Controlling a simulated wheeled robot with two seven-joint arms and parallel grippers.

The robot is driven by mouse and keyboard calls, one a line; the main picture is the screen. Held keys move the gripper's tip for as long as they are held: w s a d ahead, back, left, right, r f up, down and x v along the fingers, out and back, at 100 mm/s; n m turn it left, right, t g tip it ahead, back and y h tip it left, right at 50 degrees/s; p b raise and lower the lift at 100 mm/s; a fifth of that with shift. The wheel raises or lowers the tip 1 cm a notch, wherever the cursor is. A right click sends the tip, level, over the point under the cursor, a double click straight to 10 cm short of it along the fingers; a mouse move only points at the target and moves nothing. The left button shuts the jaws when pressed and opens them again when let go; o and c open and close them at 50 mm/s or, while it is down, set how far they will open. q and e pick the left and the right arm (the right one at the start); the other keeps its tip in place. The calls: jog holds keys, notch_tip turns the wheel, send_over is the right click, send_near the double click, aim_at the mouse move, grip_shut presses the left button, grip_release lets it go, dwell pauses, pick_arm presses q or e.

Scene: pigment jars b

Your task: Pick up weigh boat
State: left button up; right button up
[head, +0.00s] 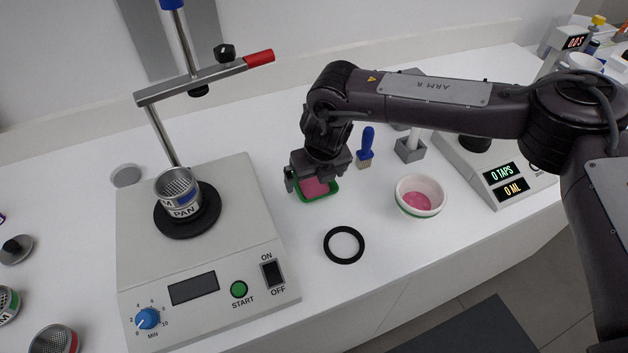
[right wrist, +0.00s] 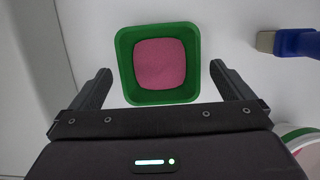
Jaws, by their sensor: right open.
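The weigh boat is a small green square dish with pink powder in it. In the right wrist view the weigh boat (right wrist: 124,50) lies just beyond and between my open fingers. In the head view the weigh boat (head: 333,194) sits on the white table, partly hidden by my right gripper (head: 316,184) above it. In the right wrist view my right gripper (right wrist: 158,85) is open, with a finger on each side and nothing held. My left gripper is not in view.
A white bowl with pink contents (head: 420,182) and a black ring (head: 344,230) are nearby. A sieve shaker (head: 225,282) with a pan (head: 180,201) stands left. A tap counter (head: 480,172) stands right.

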jog(key=shift+x, duration=0.85)
jog(key=c, duration=1)
jog(key=shift+r, duration=0.15)
